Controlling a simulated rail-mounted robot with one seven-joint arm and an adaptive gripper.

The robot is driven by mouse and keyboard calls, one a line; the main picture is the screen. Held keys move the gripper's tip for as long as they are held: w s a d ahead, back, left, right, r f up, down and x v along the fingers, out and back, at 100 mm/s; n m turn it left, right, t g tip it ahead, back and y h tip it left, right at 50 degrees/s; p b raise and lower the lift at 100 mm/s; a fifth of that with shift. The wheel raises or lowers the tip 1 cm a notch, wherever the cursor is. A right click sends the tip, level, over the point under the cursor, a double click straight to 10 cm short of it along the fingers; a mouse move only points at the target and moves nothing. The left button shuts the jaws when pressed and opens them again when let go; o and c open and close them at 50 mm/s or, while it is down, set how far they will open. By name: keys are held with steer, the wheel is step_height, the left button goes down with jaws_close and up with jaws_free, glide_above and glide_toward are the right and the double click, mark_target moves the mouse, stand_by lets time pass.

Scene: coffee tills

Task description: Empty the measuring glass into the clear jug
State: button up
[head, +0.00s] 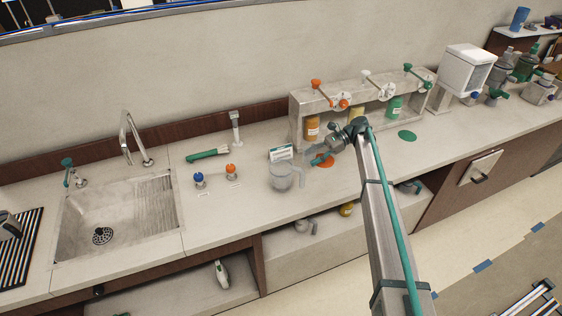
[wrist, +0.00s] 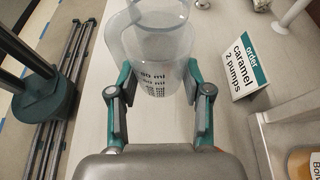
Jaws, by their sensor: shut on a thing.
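The measuring glass (wrist: 154,82) is clear with dark ml marks, and stands between my gripper's fingers in the wrist view. My gripper (head: 322,151) is shut on it; the fingers (wrist: 158,76) press its two sides. In the head view the glass is faint, just left of the gripper. The clear jug (head: 283,177) stands upright on the counter, left of and close to the gripper, its handle to the right. In the wrist view the jug (wrist: 117,38) is behind the glass and their outlines overlap. I cannot tell the liquid level in either.
A small order card (wrist: 244,66) reading "caramel 2 pumps" stands behind the jug. An orange mat (head: 326,161) lies below the gripper. A pump rack (head: 297,112) with bottles stands behind. Blue and orange-topped items (head: 199,180) and a sink (head: 118,215) are left.

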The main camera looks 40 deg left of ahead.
mark_target(310, 149)
steer(key=shift+r+p, duration=0.75)
steer(key=shift+r, duration=1.8)
